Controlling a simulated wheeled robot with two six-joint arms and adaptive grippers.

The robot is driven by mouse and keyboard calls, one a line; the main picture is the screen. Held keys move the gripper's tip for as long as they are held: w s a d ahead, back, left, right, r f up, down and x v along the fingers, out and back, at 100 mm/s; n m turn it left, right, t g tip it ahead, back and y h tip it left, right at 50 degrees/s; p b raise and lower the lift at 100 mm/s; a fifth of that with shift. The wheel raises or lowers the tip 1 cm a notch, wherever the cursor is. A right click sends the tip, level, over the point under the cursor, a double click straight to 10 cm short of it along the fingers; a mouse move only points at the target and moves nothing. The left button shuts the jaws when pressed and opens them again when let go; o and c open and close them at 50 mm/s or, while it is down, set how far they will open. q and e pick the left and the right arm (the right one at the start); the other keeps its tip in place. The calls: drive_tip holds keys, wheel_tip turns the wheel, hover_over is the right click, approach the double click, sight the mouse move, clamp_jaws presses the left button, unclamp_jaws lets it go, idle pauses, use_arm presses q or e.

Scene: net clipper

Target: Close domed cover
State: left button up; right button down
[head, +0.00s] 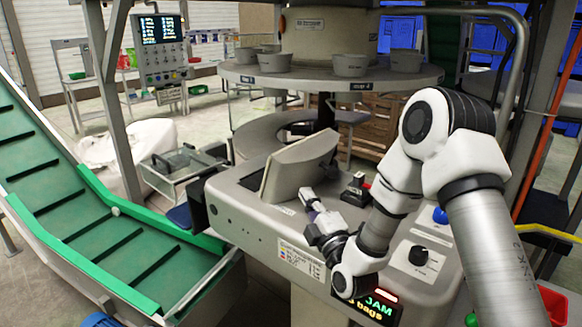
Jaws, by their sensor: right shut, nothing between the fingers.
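The domed cover (303,164) is a beige-grey lid standing tilted up on top of the grey machine housing (240,207), with a dark gap along its left side. My right gripper (308,196) is just to the right of the cover's lower edge, low over the housing top. Its fingers are shut with nothing between them. I cannot tell whether the fingertips touch the cover. My right arm comes in from the right and hides part of the housing top. My left gripper is not in view.
A red-and-black switch (356,190), a black knob (418,256) and a blue button (440,215) sit on the housing near my right arm. A lit display (375,307) reads JAM. A round table with grey cups (352,64) stands behind. A green conveyor (90,210) slopes at left.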

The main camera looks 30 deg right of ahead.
sight(287, 164)
drive_tip(key=x, duration=0.3)
drive_tip(key=p+x, duration=0.1)
drive_tip(key=x, duration=0.2)
drive_tip(key=p+x, duration=0.1)
drive_tip(key=x, duration=0.3)
drive_tip(key=shift+f, duration=0.3)
drive_tip(key=shift+a+r, duration=0.1)
drive_tip(key=shift+r, duration=0.05)
